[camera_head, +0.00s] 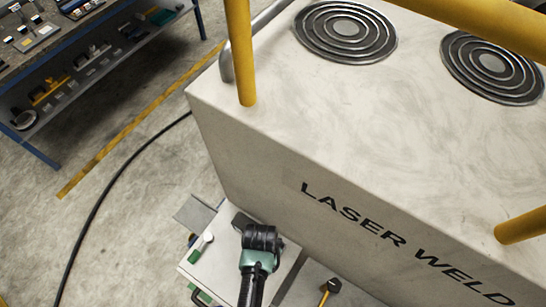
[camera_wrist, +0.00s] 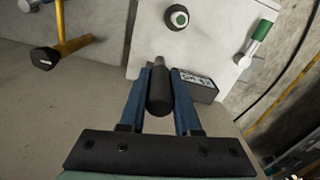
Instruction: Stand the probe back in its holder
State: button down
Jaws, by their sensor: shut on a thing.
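In the wrist view, my gripper (camera_wrist: 161,76) has two blue fingers shut on the probe (camera_wrist: 160,94), a dark cylinder with a thin metal tip pointing away from the palm. The probe is clear of the white table (camera_wrist: 210,50), at its near edge in this view. A round dark piece with a pale ring and green centre (camera_wrist: 178,17) is on the table beyond the tip; I cannot tell whether it is the holder. In the head view my wrist hides the fingers and the probe.
A green and white cylinder (camera_wrist: 259,33) and a dark box (camera_wrist: 197,87) are on the white table. A yellow-handled, black-headed thing (camera_wrist: 48,57) is to the left. In the head view, the large laser weld cabinet (camera_head: 300,150) stands right beside the table (camera_head: 222,262).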

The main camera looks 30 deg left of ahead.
jog(key=w+b, duration=0.4)
jog(key=w, duration=0.3)
notch_tip(320, 180, down, 12)
jog(key=b, duration=1.1)
jog(key=shift+d+r, duration=0.1)
jog(key=shift+r, duration=0.05)
jog(key=shift+w+b, duration=0.15)
jog(key=shift+b, duration=0.2)
jog(key=shift+r, duration=0.1)
